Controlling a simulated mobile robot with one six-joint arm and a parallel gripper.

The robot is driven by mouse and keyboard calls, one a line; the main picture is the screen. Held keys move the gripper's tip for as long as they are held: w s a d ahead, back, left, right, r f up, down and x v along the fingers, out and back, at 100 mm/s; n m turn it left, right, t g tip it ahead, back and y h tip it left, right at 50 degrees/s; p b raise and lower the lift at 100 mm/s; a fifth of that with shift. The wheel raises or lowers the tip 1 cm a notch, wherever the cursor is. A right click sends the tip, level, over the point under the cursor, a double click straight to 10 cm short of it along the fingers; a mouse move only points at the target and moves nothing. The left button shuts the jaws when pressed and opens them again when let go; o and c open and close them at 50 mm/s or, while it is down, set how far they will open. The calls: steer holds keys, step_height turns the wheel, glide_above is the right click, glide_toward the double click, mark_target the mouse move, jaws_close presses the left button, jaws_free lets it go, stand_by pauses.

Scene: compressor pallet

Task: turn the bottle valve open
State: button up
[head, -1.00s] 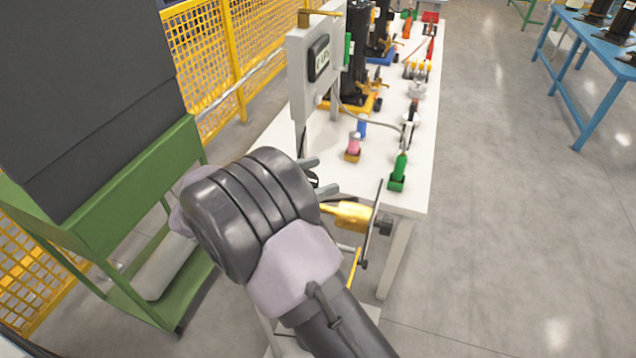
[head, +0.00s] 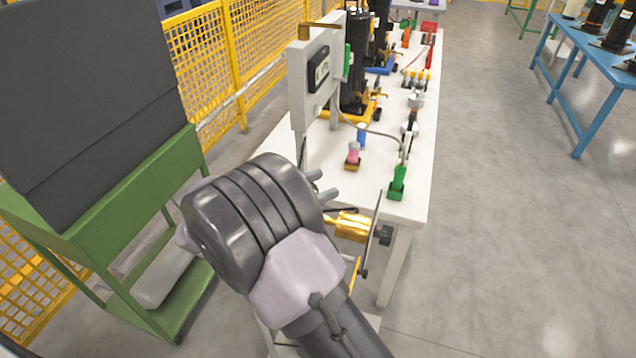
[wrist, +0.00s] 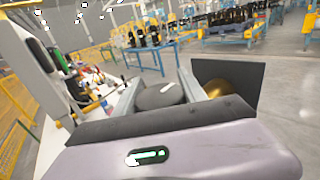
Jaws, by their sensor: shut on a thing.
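In the wrist view, my gripper (wrist: 158,92) has its two grey fingers on either side of a dark round knob with a pale mark, which I take to be the bottle valve (wrist: 160,97). It is shut on this knob. A brass rounded part (wrist: 228,90) lies to the right, in front of a dark flat plate (wrist: 248,75). In the head view my gripper (head: 322,184) is at the table's near end, beside the brass part (head: 352,227). My wrist hides most of the valve there, so its turn angle cannot be told.
A white table (head: 385,150) carries a grey control box (head: 312,80), a green fitting (head: 398,182), a pink fitting (head: 353,155) and black compressors. A green cart (head: 100,220) stands close on the left. Yellow mesh fencing (head: 200,60) is behind. Floor on the right is clear.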

steer(key=n+t+y+b, duration=0.2)
steer(key=n+t+y, duration=0.1)
steer(key=y, duration=0.1)
steer(key=w+a+n+t+y+b, duration=0.1)
steer(key=n+t+y+b, duration=0.1)
steer(key=n+t+y, duration=0.1)
steer(key=a+n+t+y+b, duration=0.1)
steer(key=n+t+y+b, duration=0.2)
steer(key=n+y, duration=0.2)
steer(key=shift+w+a+f+y, duration=0.1)
steer(key=shift+w+f+y, duration=0.1)
steer(key=shift+y, duration=0.9)
steer(key=shift+r, duration=0.15)
steer(key=shift+a, duration=0.1)
steer(key=o, duration=1.4)
steer(key=shift+c, duration=0.2)
